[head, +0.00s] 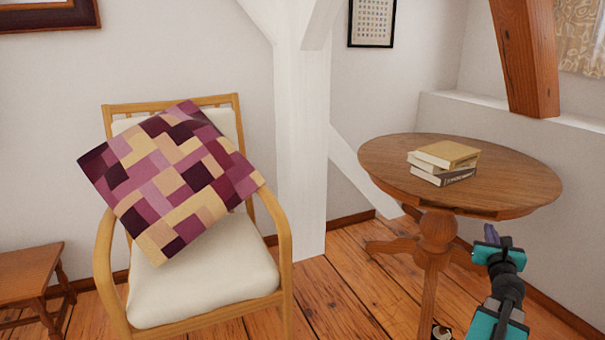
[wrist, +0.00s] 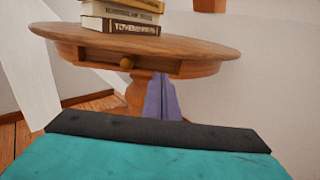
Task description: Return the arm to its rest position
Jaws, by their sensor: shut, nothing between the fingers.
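My arm (head: 506,285), teal and black, rises from the lower right of the head view. My gripper (head: 491,233) has purple fingers and is at the arm's upper end, in front of the round wooden table. In the wrist view my gripper (wrist: 161,80) shows as purple fingers pressed together, with nothing held. They point toward the table's front, just right of a small drawer knob (wrist: 126,63). I cannot tell the exact gap between the fingers and the table.
The round table (head: 520,182) carries a stack of books (head: 443,163). A wooden armchair (head: 205,285) with a patchwork cushion (head: 170,180) stands left. A low wooden stool (head: 28,275) is at far left. A white post (head: 302,150) stands behind. Plank floor (head: 345,285) is clear between chair and table.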

